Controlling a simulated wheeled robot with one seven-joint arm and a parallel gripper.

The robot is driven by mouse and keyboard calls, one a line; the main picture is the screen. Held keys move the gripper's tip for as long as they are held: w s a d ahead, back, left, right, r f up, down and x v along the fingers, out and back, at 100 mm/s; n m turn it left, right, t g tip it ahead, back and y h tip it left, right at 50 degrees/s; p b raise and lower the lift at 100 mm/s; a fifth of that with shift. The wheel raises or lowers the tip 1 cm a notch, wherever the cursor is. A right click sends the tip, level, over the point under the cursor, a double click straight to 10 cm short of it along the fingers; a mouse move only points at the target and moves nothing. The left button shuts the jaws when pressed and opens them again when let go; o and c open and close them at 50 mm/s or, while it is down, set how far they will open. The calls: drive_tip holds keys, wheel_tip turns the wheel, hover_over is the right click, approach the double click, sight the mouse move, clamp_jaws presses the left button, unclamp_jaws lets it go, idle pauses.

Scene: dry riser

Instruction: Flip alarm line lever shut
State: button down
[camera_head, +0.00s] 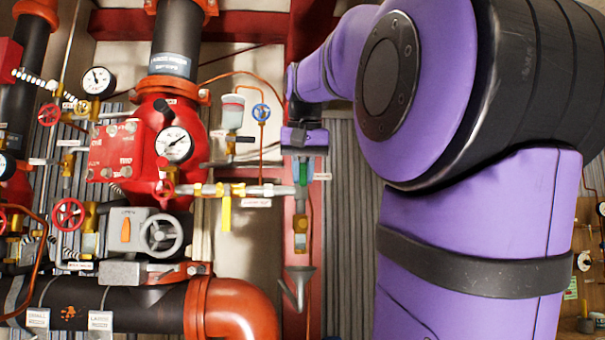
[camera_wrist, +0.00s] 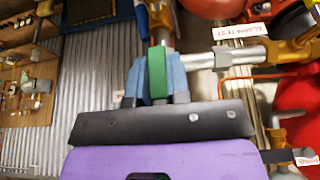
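A green lever (camera_head: 303,172) sits at the right end of a silver horizontal pipe (camera_head: 250,190), above a brass fitting. My gripper (camera_wrist: 157,88) has one blue-grey finger on each side of the green lever (camera_wrist: 156,72), with no gap seen between fingers and lever. In the head view, my gripper (camera_head: 303,160) reaches it from above, and its fingers are small and partly hidden. A white label (camera_head: 256,203) hangs by the pipe; its text is hard to read. It also shows in the wrist view (camera_wrist: 243,33). A yellow lever (camera_head: 226,213) points down from the pipe, left of my gripper.
A blue handwheel (camera_head: 261,112) and thin copper tubing are close to the left of my gripper. A grey funnel (camera_head: 298,285) is below. A red valve body with a gauge (camera_head: 174,144) stands further left. Corrugated wall (camera_head: 350,230) shows to the right.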

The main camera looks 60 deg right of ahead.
idle(0.3)
drive_tip(key=shift+s+d+r+n+g+h, duration=0.45)
drive_tip(key=shift+r+n+g+h, duration=0.25)
drive_tip(key=shift+g+h, duration=1.25)
drive_tip(key=shift+s+d+r+n+g+h, duration=0.4)
drive_tip(key=shift+n+g+h, duration=0.45)
drive_tip(key=shift+g+h, duration=1.1)
drive_tip(key=shift+s+d+r+n+g+h, duration=0.3)
drive_tip(key=shift+s+r+n+g+h, duration=0.3)
drive_tip(key=shift+g+h, duration=1.3)
drive_tip(key=shift+w+r+t+h, duration=0.1)
drive_tip(key=shift+t+h, duration=0.2)
drive_tip(key=shift+h, duration=0.3)
drive_tip(key=c, duration=1.1)
unclamp_jaws()
drive_tip(key=v, duration=1.1)
